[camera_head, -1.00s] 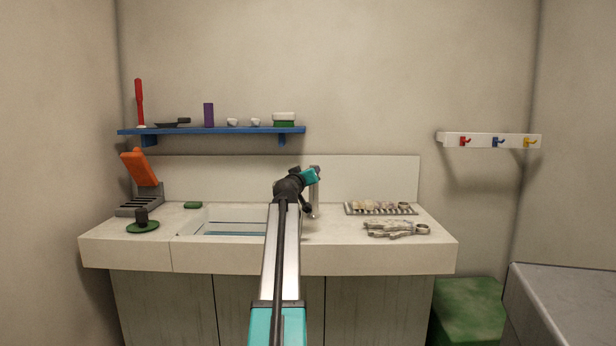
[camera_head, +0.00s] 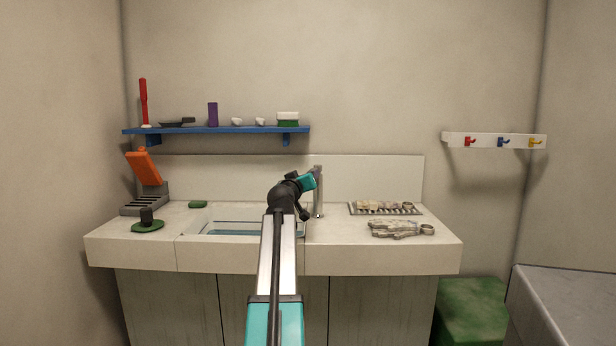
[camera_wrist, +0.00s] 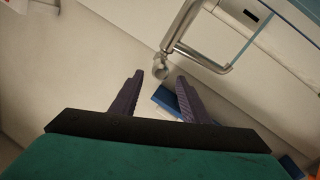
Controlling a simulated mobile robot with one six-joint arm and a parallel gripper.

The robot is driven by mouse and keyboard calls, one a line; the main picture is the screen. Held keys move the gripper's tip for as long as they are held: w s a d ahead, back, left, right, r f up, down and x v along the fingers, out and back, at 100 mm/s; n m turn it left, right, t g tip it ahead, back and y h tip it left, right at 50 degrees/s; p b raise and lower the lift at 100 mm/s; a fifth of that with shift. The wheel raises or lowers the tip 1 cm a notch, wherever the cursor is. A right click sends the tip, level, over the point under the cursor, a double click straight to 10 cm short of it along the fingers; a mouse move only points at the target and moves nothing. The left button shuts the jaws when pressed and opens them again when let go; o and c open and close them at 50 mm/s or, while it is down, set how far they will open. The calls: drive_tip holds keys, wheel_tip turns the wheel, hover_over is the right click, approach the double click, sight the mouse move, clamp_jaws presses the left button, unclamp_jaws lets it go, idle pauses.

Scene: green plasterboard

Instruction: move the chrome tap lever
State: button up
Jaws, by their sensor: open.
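The chrome tap (camera_head: 318,200) stands upright at the back right of the sink, partly behind my wrist. In the wrist view the chrome tap (camera_wrist: 183,28) runs down from the top, with a thin spout branching off to the right. Its rounded chrome end, seemingly the lever (camera_wrist: 161,69), shows at the mouth of my jaws. My gripper (camera_wrist: 159,79) is open, one dark purple finger on each side of that end. I cannot tell whether either finger touches it. In the head view the fingers are mostly hidden by my wrist.
The sink (camera_head: 192,222) lies left of the tap. A drying rack (camera_head: 412,211) and grey gloves (camera_head: 395,229) lie on the right of the counter. A blue shelf (camera_head: 215,130) hangs on the wall behind. The counter front right (camera_head: 345,240) is clear.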

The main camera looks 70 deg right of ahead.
drive_tip(key=a, duration=0.6)
drive_tip(key=shift+s+a+p, duration=0.35)
drive_tip(key=shift+a, duration=0.05)
idle(0.3)
